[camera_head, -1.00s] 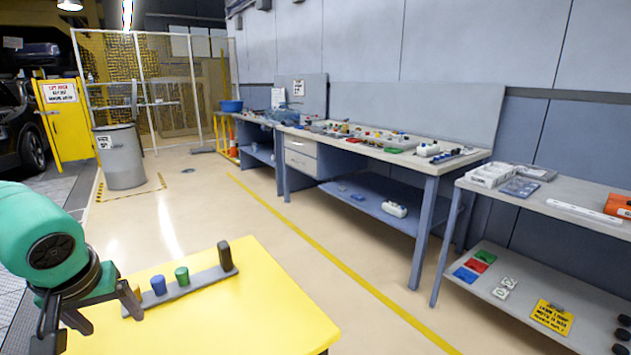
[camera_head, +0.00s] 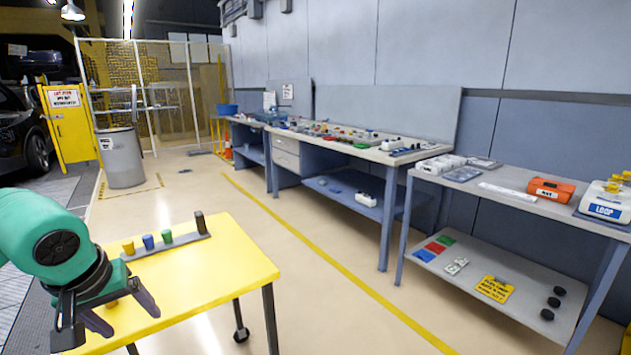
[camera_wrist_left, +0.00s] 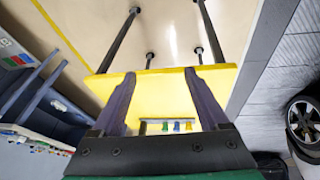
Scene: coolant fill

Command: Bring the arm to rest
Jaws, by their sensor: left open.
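My left gripper (camera_head: 108,322) comes in from the left over the near left part of the yellow table (camera_head: 235,262). Its two dark fingers are spread apart. In the wrist view the fingers of my left gripper (camera_wrist_left: 160,74) also stand wide apart, with only the table top behind them. A small orange-yellow patch shows beside the fingers in the head view; I cannot tell what it is. My right gripper is in neither view.
On the table a grey bar holds a yellow cap (camera_head: 128,247), a blue cap (camera_head: 148,242), a green cap (camera_head: 167,237) and a black post (camera_head: 200,222). Cluttered workbenches (camera_head: 375,154) line the wall at right. A bin (camera_head: 122,158) stands at back left. Open floor lies between.

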